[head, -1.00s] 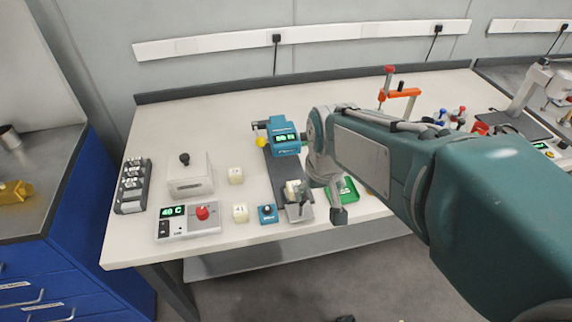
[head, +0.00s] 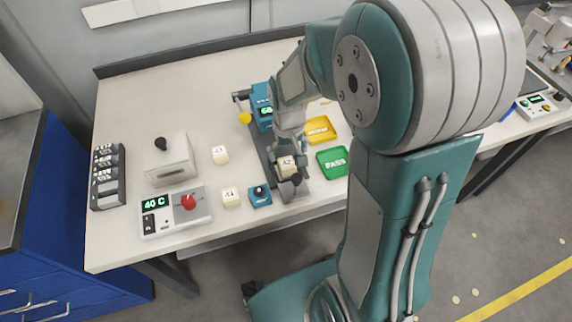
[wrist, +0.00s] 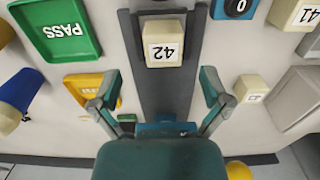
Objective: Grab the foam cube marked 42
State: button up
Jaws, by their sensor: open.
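The pale foam cube marked 42 (wrist: 163,45) sits on a dark grey track (wrist: 168,95), its label upside down in the wrist view. In the head view the cube (head: 286,168) is at the front end of the track, just below my gripper. My gripper (wrist: 160,78) is open, with one finger on each side of the track. The cube lies between and beyond the fingertips in the wrist picture, and neither finger visibly touches it. In the head view my wrist hides part of the track, and the fingers are hard to make out.
Cubes marked 43 (head: 220,155) and 41 (head: 231,197) stand left of the track. A small blue dial box (head: 260,196) is close beside it. A green PASS tray (head: 332,162) and a yellow tray (head: 321,130) lie to the right. A 40 C control box (head: 175,211) is further left.

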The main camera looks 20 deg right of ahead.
aim_at(286, 161)
jog(key=f, duration=0.5)
jog(key=shift+w+a+f, duration=0.2)
jog(key=shift+w, duration=0.05)
jog(key=c, duration=0.8)
jog(key=shift+c, duration=0.2)
